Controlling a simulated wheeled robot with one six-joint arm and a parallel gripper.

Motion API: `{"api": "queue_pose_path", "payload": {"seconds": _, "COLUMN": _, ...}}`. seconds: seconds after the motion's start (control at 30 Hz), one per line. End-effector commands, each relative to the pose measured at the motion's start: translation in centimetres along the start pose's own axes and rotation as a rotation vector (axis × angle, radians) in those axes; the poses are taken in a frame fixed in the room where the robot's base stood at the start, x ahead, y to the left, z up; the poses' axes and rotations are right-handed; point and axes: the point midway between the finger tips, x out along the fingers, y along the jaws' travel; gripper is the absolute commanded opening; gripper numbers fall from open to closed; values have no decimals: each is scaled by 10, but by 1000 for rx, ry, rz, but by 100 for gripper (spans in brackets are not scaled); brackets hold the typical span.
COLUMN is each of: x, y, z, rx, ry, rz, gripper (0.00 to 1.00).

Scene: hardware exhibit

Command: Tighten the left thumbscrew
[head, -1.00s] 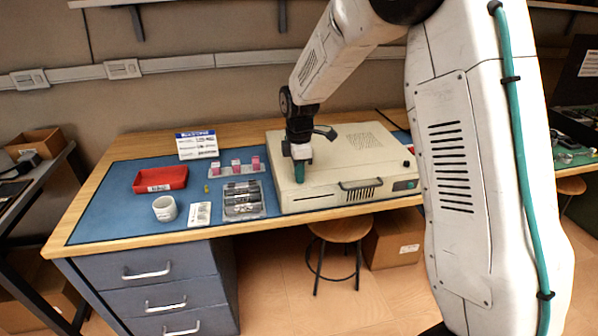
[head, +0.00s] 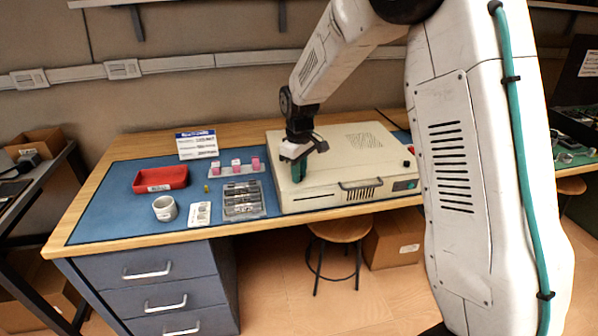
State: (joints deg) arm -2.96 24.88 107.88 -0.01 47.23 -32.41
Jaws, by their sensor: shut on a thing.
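A beige equipment case (head: 335,184) lies on the blue mat at the right of the workbench. My gripper (head: 297,172) points down at the left part of its top, near the front edge.
A parts organizer (head: 243,200), a white mug (head: 165,208), a red tray (head: 160,179) and a rack of pink blocks (head: 237,167) stand left of the case. A white card (head: 200,213) lies near the front edge. A stool (head: 340,231) stands below.

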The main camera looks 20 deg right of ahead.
Motion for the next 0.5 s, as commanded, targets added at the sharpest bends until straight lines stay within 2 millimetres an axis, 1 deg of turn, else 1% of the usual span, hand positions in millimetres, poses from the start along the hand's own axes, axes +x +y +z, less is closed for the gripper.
{"api": "queue_pose_path", "payload": {"seconds": 0.5, "x": 0, "y": 0, "z": 0, "rx": 489, "ry": 1, "rz": 0, "gripper": 0}}
